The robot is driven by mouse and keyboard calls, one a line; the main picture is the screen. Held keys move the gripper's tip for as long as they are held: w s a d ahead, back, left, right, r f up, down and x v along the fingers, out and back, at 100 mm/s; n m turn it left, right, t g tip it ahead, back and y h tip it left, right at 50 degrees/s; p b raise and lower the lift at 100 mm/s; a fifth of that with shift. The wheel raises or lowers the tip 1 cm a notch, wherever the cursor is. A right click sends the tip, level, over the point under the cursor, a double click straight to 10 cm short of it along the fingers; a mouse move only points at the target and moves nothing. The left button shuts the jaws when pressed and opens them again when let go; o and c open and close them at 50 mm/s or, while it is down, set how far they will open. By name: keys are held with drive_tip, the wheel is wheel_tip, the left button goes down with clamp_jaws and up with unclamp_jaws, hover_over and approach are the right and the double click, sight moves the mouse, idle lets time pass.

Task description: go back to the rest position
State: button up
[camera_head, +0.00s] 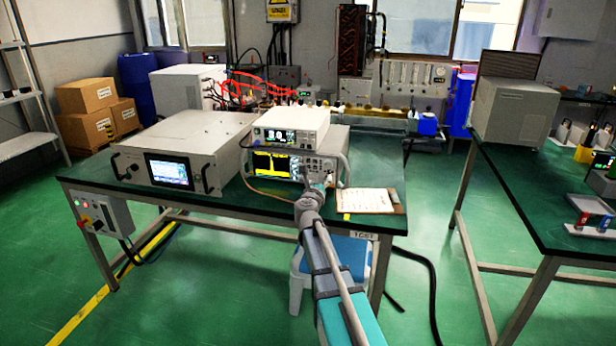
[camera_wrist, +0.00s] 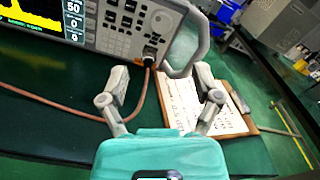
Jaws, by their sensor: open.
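My gripper (camera_wrist: 162,80) is open in the wrist view, its two fingers apart with nothing held between them. In the head view my gripper (camera_head: 317,182) is over the front of the green table (camera_head: 240,208), in front of the spectrum analyzer (camera_head: 277,165). The analyzer's front panel, with a connector (camera_wrist: 149,55) and an orange cable (camera_wrist: 70,110), shows just beyond the fingers in the wrist view. A clipboard with paper (camera_head: 368,200) lies right of my gripper. In the wrist view the clipboard (camera_wrist: 243,122) lies below and between the fingers.
A smaller instrument (camera_head: 291,128) sits on the analyzer. A large generator box (camera_head: 180,150) stands to the left. A blue stool (camera_head: 345,255) is under the table. A second table (camera_head: 535,190) stands at the right, with a floor gap between the tables.

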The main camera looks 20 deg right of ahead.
drive_tip(key=a+n+t+y, duration=0.3)
drive_tip(key=a+n+y, duration=0.5)
drive_tip(key=a+n, duration=0.4)
drive_tip(key=s+a+f+n+g+y, duration=0.6)
drive_tip(key=a+n, duration=0.3)
drive_tip(key=n, duration=0.4)
drive_tip(key=s+a+f+n+g+h, duration=0.1)
drive_tip(key=s+f+n+g, duration=0.45)
drive_tip(key=s, duration=0.45)
drive_tip(key=s+f+n+g+h, duration=0.1)
drive_tip(key=s+f+n+g, duration=0.3)
drive_tip(key=s+f+n, duration=0.45)
drive_tip(key=s+d+r+m+g+h+p, duration=0.1)
drive_tip(key=s+d+r+g+h, duration=0.15)
drive_tip(key=s, duration=0.45)
wheel_tip(320, 180, up, 19)
drive_tip(key=p, duration=1.9)
drive_tip(key=shift+w+a, duration=0.2)
drive_tip(key=shift+a, duration=0.15)
